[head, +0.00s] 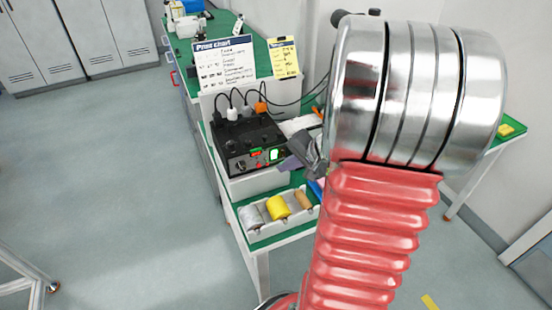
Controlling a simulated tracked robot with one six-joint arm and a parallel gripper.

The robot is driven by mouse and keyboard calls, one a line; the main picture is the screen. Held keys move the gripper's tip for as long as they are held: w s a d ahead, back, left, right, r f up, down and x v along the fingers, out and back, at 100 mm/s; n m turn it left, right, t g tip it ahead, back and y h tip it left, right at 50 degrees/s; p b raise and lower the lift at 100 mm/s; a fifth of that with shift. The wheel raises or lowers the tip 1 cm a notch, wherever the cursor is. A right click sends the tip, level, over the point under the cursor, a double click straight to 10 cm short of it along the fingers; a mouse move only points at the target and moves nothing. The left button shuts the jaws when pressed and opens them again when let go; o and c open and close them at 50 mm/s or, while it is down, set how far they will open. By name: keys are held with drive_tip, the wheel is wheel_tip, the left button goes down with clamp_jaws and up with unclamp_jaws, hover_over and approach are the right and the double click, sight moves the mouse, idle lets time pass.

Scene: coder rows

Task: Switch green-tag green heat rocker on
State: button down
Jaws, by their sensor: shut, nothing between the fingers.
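A black control unit (245,142) with knobs on top stands on the bench in the head view. Its front panel carries a small red display or light (256,153), a knob at the left and a bright green rocker (274,156) near the right end. The green rocker looks lit, but its tilt is too small to tell. A separate green tag cannot be made out. My gripper (291,164) is shut and empty, just right of the green rocker at the unit's right front corner. Whether it touches the panel cannot be told. My gripper and arm hide the unit's right side.
White and orange plugs (261,106) with black cables stand behind the unit. A white tray (262,231) with grey, yellow and tan rolls sits in front, below. A chart board (224,62) and yellow sheet (284,59) stand behind.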

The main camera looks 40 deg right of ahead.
drive_tip(key=s, duration=0.2)
drive_tip(key=s+a, duration=0.1)
drive_tip(key=shift+s+r, duration=0.1)
drive_tip(key=shift+r, duration=0.15)
idle(0.6)
drive_tip(key=s+a+r+n+g, duration=0.2)
drive_tip(key=s+a+n+g, duration=0.3)
drive_tip(key=a, duration=0.5)
drive_tip(key=s+a+r+n+t, duration=0.1)
drive_tip(key=a+r+n, duration=0.3)
drive_tip(key=a, duration=0.4)
drive_tip(key=s+a+r+n+t+h, duration=0.1)
drive_tip(key=s+a+r+n, duration=0.1)
drive_tip(key=a+r+n, duration=0.3)
drive_tip(key=a+r, duration=0.2)
drive_tip(key=a, duration=0.2)
drive_tip(key=shift+r+n+t, duration=0.3)
